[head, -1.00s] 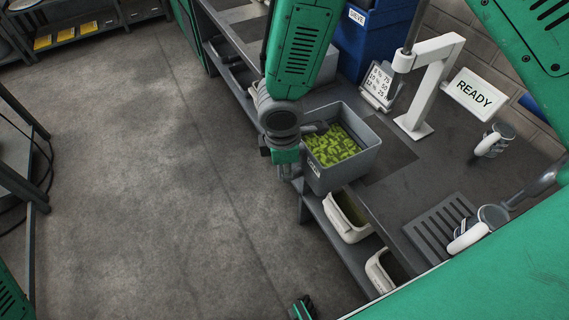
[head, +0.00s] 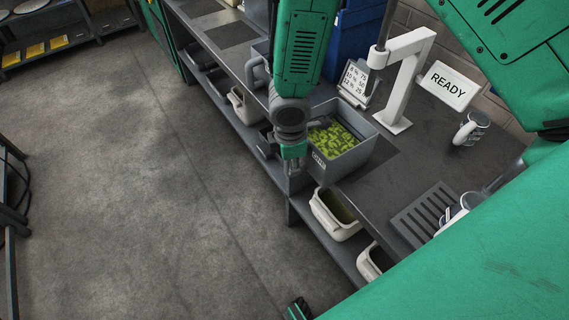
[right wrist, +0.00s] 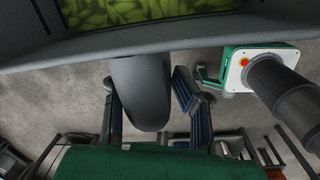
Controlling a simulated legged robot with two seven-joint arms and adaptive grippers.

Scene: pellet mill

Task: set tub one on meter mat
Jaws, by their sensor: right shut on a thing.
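A grey tub (head: 345,160) with green pellets and a label too small to read is at the near edge of the worktop. My right gripper (head: 292,160) is at its left side. In the right wrist view, the fingers (right wrist: 152,105) are around the tub's grey rounded handle (right wrist: 138,90), shut on it. The tub's rim (right wrist: 200,32) and pellets show above. My left gripper does not show clearly.
Mugs (head: 472,128) and a slotted tray (head: 425,213) are right. White tubs (head: 335,215) sit on the lower shelf. Another dark mat (head: 228,34) lies farther left.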

